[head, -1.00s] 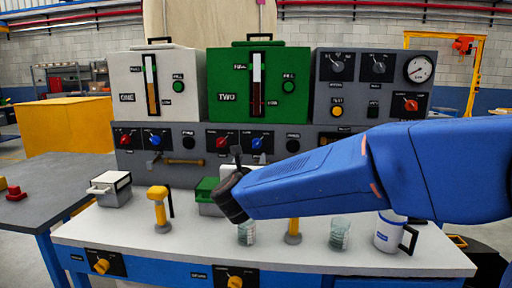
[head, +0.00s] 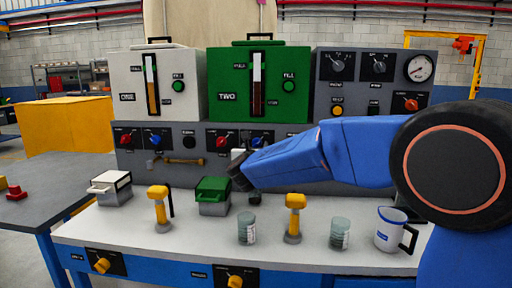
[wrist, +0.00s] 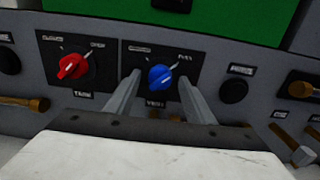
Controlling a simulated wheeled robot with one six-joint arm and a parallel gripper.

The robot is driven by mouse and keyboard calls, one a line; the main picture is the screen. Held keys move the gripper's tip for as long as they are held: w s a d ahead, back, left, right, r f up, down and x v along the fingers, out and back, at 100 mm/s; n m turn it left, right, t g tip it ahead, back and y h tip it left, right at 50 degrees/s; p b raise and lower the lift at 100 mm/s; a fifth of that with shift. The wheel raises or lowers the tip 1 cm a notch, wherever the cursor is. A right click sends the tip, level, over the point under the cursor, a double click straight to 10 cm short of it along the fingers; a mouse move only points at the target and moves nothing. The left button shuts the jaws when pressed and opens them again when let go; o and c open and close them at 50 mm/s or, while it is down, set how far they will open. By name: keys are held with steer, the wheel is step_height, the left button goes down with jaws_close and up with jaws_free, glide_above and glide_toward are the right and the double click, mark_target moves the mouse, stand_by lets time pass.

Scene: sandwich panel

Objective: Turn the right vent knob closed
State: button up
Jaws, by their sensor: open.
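The right vent knob (wrist: 159,76) is blue, on a dark plate with a label below that seems to read VENT. Its white pointer mark aims to the upper right, toward the right-hand label. In the head view the knob (head: 257,142) is on the grey panel below the green unit TWO (head: 230,90). My gripper (wrist: 157,86) is open, with one finger left and one right of the knob in the wrist view. I cannot tell whether either finger touches it. In the head view my gripper (head: 238,170) is in front of the panel, its fingers partly hidden.
A red knob (wrist: 73,66) is left of the vent knob and a black button (wrist: 233,91) is right of it. Below stand a green-lidded box (head: 213,190), a yellow-handled tool (head: 294,215), glass beakers (head: 247,228) and a mug (head: 390,230) on the white bench.

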steer(key=c, duration=1.1)
steer(key=shift+o, duration=0.2)
steer(key=shift+n, duration=0.3)
steer(key=n, duration=0.3)
steer(key=shift+n, duration=0.4)
steer(key=n, duration=0.4)
steer(key=shift+d, duration=0.1)
steer(key=n, duration=0.5)
steer(key=shift+n, duration=2.3)
